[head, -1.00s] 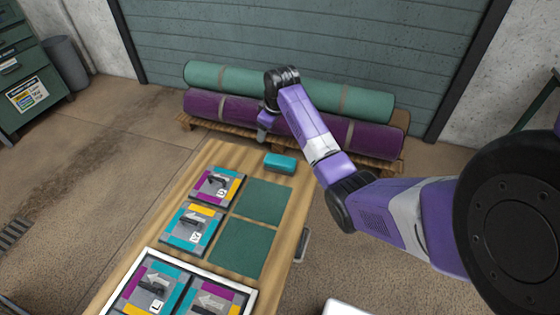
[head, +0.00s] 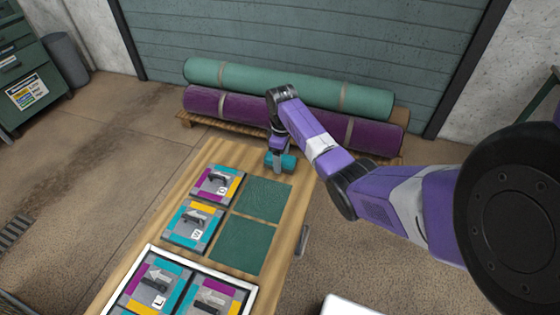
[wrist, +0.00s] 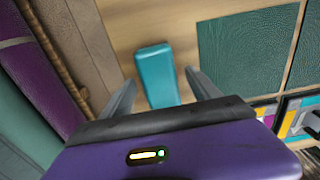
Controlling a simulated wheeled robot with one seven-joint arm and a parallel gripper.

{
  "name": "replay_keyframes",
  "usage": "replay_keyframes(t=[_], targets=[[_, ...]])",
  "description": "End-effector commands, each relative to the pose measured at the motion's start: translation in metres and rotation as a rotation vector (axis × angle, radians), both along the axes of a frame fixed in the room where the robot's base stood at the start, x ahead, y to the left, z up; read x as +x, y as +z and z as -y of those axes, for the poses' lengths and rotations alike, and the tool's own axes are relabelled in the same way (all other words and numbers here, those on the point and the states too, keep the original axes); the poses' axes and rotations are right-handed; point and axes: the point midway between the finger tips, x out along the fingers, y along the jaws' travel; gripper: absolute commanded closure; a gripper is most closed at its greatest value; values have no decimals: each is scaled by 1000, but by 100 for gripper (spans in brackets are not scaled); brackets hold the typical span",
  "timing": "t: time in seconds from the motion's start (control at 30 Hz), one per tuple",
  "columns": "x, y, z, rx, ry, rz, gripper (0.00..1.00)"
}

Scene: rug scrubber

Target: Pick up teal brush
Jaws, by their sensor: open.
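The teal brush (head: 289,161) lies at the far end of the wooden table (head: 207,155). In the head view my gripper (head: 278,168) is over it and hides part of it. In the wrist view the teal brush (wrist: 155,72) lies between my gripper's two fingers (wrist: 160,85), which are spread apart with room on both sides. The near end of the brush is hidden behind my gripper's body. I cannot tell how far the fingertips are above the table.
Two dark green mats (head: 264,199) lie on the table near the brush. Several tiles with coloured edges (head: 217,185) lie to the left, some in a white tray (head: 245,293). Rolled rugs, one green (head: 230,77) and one purple (head: 225,105), rest on a pallet behind the table.

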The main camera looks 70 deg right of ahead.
Motion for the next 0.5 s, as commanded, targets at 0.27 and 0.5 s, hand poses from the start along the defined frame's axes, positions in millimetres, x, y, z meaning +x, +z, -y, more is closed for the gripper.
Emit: replay_keyframes(t=[0.27, 0.5], targets=[[0, -5, 0, 0, 0, 1, 29], [0, -5, 0, 0, 0, 1, 70]])
